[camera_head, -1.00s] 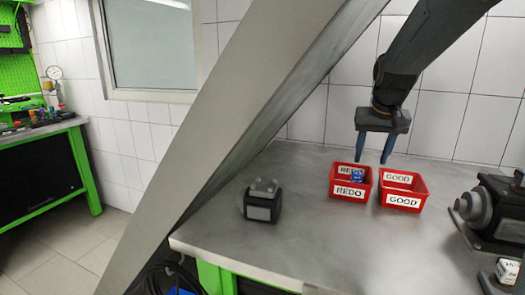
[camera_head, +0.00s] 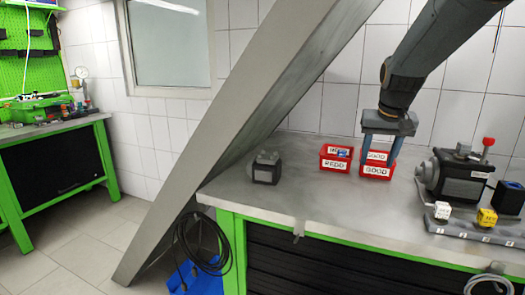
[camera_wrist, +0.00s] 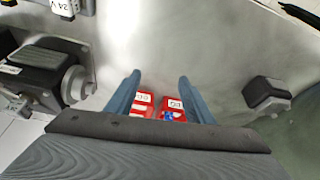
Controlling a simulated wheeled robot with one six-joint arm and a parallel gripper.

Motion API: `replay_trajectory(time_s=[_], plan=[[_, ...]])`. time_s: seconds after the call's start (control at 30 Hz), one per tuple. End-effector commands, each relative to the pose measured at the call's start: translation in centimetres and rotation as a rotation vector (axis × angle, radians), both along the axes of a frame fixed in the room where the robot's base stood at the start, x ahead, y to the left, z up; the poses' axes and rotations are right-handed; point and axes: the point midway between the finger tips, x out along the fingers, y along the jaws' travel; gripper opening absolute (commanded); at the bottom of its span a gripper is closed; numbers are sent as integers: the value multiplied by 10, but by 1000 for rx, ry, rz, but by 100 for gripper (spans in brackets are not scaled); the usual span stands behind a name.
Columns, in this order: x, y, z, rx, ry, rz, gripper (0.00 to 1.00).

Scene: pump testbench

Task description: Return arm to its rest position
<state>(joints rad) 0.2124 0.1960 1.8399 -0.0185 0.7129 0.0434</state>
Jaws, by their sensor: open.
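Nothing shows between the fingers. The red GOOD box (camera_head: 376,171) stands on the bench, partly hidden by a finger. The red REDO box (camera_head: 334,165) stands left of it with a small blue and white item (camera_head: 342,153) inside. In the wrist view my gripper (camera_wrist: 157,77) is also open, with both boxes between and beyond the fingers.
The grey bench (camera_head: 300,203) has a dark motor-like block (camera_head: 265,168) at left and a pump unit (camera_head: 455,175) at right. A rail with a white block (camera_head: 442,210) and a yellow block (camera_head: 487,217) lies right. A slanted grey beam (camera_head: 235,125) crosses the left side.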

Motion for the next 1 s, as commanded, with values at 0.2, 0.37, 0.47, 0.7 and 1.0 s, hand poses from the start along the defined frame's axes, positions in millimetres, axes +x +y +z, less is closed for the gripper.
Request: replay_trajectory(time_s=[0.2, 0.37, 0.47, 0.7, 1.0], plan=[[-14, 12, -14, 6, 24, 15, 48], [-33, 25, -31, 13, 54, 33, 48], [-48, 37, -45, 17, 78, 50, 48], [-107, 72, -89, 31, 161, 106, 48], [-239, 123, -162, 47, 322, 205, 48]])
